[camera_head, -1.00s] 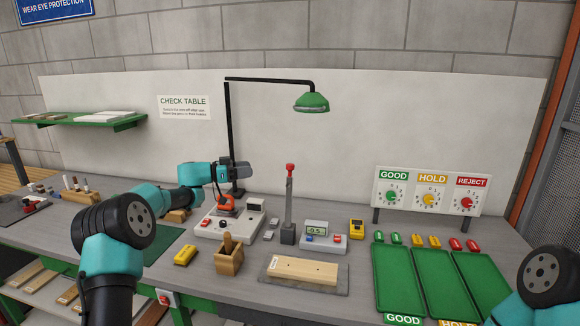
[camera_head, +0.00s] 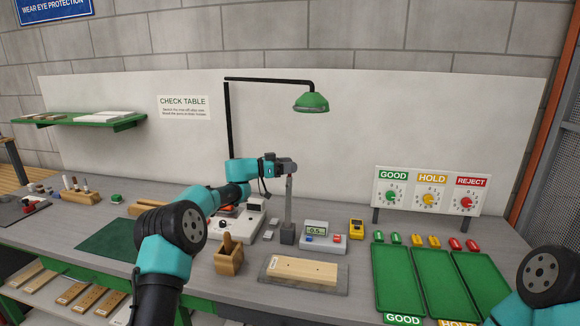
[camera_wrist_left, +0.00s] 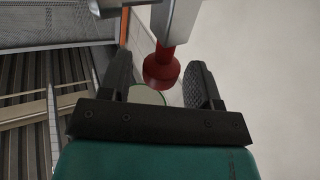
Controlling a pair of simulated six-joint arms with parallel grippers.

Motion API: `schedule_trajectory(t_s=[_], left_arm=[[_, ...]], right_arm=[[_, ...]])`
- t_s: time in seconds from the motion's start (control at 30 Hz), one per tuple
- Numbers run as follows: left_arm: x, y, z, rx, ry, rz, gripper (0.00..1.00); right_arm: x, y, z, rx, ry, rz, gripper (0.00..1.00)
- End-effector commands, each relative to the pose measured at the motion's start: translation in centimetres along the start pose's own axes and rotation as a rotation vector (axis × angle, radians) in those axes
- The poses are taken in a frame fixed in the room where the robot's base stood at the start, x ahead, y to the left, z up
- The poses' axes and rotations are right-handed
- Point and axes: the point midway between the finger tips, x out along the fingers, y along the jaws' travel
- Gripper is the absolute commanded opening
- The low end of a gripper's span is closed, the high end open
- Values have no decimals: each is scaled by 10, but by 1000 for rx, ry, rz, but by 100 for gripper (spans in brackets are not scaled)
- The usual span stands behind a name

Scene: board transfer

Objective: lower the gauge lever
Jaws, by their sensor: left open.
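The gauge lever (camera_head: 289,205) is a grey upright bar on a dark base beside the digital gauge (camera_head: 316,230). Its red knob is hidden behind my gripper in the head view. In the left wrist view the red knob (camera_wrist_left: 163,68) sits between the two dark fingers, with a gap visible on its right. My left gripper (camera_head: 290,166) is open at the top of the lever; it also shows in the left wrist view (camera_wrist_left: 160,88). My right gripper is out of view; only part of that arm shows at lower right.
A wooden board (camera_head: 303,270) lies on a grey plate in front of the gauge. A wooden holder (camera_head: 229,258) stands to its left. Green trays (camera_head: 397,290) fill the right side. A green lamp (camera_head: 312,102) hangs above. The green mat (camera_head: 112,241) at left is bare.

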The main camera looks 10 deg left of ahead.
Motion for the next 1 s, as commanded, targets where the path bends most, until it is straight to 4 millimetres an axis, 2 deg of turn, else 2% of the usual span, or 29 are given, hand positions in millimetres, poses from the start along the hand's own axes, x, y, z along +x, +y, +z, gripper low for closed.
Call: schedule_trajectory(t_s=[0.1,0.37,0.9,1.0], left_arm=[[6,0,0,1,0,0,57],[6,0,0,1,0,0,57],[6,0,0,1,1,-1,5],[5,0,0,1,1,-1,0]], right_arm=[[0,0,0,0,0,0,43],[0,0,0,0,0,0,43],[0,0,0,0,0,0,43],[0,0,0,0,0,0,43]])
